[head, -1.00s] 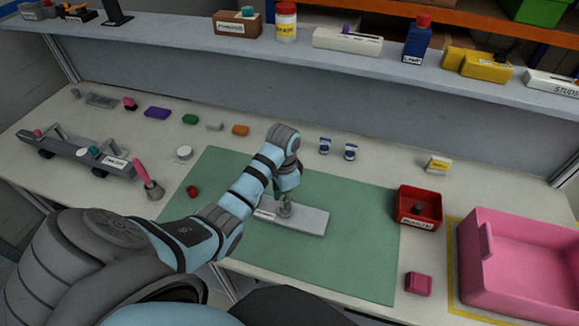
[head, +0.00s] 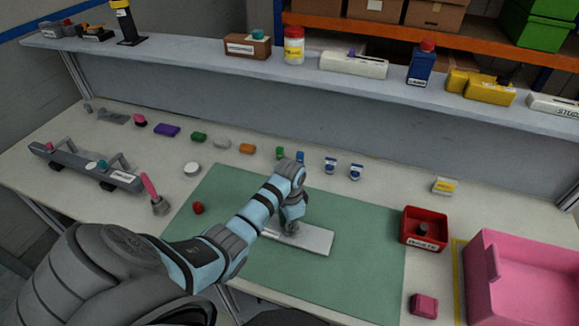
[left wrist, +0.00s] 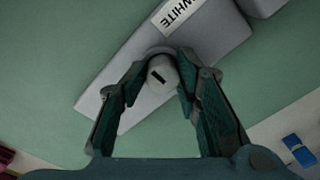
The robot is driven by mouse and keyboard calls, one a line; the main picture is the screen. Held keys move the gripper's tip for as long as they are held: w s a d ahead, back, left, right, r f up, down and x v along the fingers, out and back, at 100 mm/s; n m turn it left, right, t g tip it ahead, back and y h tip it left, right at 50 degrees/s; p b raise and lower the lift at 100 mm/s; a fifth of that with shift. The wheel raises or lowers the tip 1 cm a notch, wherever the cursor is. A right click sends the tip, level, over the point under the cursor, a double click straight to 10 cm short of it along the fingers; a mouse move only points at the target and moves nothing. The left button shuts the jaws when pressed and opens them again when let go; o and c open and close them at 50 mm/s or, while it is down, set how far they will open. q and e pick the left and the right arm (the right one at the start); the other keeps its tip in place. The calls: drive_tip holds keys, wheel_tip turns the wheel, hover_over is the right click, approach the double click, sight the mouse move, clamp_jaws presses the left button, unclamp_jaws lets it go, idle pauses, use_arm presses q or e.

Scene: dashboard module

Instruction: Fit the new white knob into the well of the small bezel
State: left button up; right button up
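A light grey plate (head: 318,240) lies on the green mat; in the left wrist view (left wrist: 215,35) its label reads "WHITE". A pale, off-white knob (left wrist: 163,72) with a black mark on top stands at the plate, between the fingers of my left gripper (left wrist: 162,75). The fingertips are close on both sides of it; whether they press on it is unclear. The knob hides any bezel well below it. In the head view my left gripper (head: 291,225) is low over the plate and mostly covered by its own wrist. My right gripper is not in view.
A red bin (head: 409,236) with a dark knob stands right of the mat, beside a pink tub (head: 525,300). A pink block (head: 424,305) lies in front. A red piece (head: 198,208) and a white disc (head: 192,169) are at left. Several small coloured parts line the back.

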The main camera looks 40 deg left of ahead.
use_arm(q)
drive_tip(key=shift+o, duration=0.8)
drive_tip(key=shift+s+d+f, duration=0.15)
drive_tip(key=shift+s+f, duration=0.1)
drive_tip(key=shift+f, duration=0.25)
drive_tip(key=shift+w+a+f, duration=0.15)
drive_tip(key=shift+w+a, duration=0.1)
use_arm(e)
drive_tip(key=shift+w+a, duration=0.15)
use_arm(q)
drive_tip(key=shift+r, duration=0.25)
